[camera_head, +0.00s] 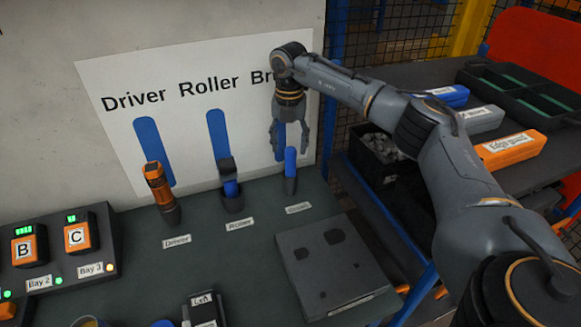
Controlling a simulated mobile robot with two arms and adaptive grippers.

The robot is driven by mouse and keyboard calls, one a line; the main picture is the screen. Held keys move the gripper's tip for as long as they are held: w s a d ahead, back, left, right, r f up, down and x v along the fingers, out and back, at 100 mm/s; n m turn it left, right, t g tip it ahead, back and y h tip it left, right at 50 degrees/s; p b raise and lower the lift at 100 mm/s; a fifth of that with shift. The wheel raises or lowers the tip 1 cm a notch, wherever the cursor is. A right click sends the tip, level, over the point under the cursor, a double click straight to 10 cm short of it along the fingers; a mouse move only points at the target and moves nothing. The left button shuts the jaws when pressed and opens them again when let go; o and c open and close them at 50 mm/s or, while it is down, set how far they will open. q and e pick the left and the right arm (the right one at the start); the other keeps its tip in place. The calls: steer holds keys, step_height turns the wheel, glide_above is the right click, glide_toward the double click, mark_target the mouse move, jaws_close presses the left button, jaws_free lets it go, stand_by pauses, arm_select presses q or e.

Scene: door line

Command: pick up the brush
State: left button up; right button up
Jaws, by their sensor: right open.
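The brush (290,164) stands upright in a dark holder, its blue handle pointing up, at the right end of the tool row. Its bristle end is hidden in the holder. My right gripper (289,148) points down, open and empty, with its fingertips around or just above the top of the blue handle; I cannot tell whether they touch it. My left gripper is not in view.
An orange driver (158,186) and a blue-handled roller (230,187) stand to the left. A grey box (335,262) lies in front of the brush. Behind is a white sign board (185,75). A rack with several labelled boxes, including an orange one (510,149), is at right.

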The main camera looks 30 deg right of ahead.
mark_target(291, 149)
steer(key=f, duration=0.2)
steer(key=f+p, duration=0.1)
steer(key=shift+d+f+p, duration=0.2)
steer(key=shift+f+p, duration=0.1)
steer(key=shift+f, duration=0.65)
jaws_close()
